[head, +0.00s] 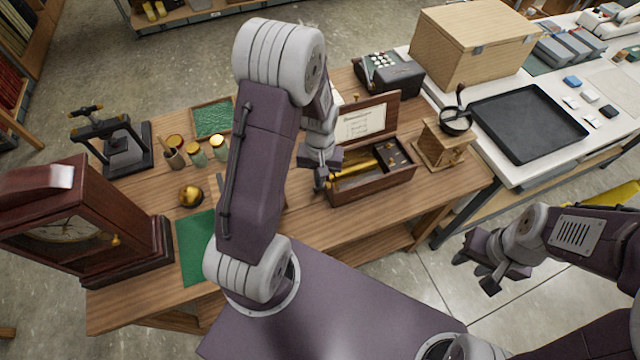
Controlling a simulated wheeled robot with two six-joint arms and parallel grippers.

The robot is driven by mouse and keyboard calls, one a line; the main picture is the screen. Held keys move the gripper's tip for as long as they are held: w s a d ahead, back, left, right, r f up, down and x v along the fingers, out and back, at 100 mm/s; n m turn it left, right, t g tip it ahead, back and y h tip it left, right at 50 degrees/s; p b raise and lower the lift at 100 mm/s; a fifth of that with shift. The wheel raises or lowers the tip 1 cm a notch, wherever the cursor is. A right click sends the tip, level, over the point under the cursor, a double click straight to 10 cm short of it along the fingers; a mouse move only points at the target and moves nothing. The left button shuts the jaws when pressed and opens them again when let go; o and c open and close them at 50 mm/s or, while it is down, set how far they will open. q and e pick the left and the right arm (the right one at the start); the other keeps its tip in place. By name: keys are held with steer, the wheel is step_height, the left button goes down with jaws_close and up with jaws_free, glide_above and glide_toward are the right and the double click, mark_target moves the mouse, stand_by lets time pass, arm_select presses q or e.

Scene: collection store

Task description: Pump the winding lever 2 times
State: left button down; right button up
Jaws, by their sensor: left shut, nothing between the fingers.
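An open wooden music box (372,190) with a brass cylinder inside stands on the wooden table, its lid raised with a printed card on it. My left gripper (322,184) is shut and empty at the box's left end, pointing down. It hides that end of the box, and I cannot make out the winding lever or tell whether the fingers touch it. My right gripper (480,274) is off the table's front right side, over the floor, with its fingers apart and nothing between them.
A crank grinder (441,146) stands just right of the box, with a calculating machine (388,74) behind. A mantel clock (80,225), jars (196,155), a brass bell (191,196) and a small press (112,145) are left. A black tray (528,122) lies on the white table.

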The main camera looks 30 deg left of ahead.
arm_select(q)
steer(key=shift+f, duration=0.5)
steer(key=shift+f+b, duration=0.15)
steer(key=shift+b, duration=0.25)
steer(key=shift+d, duration=0.1)
steer(key=shift+s+d+f+b, duration=0.2)
steer(key=shift+d+f+b, duration=0.05)
steer(key=shift+f+b, duration=0.25)
steer(key=shift+s+d+f+b, duration=0.2)
steer(key=shift+f+b, duration=0.15)
steer(key=shift+f, duration=0.25)
steer(key=shift+s+d+f+b, duration=0.15)
steer(key=shift+d+f+b, duration=0.05)
steer(key=shift+f+b, duration=0.4)
steer(key=shift+s+d+f+b, duration=0.15)
steer(key=shift+f+b, duration=0.25)
steer(key=shift+f, duration=0.25)
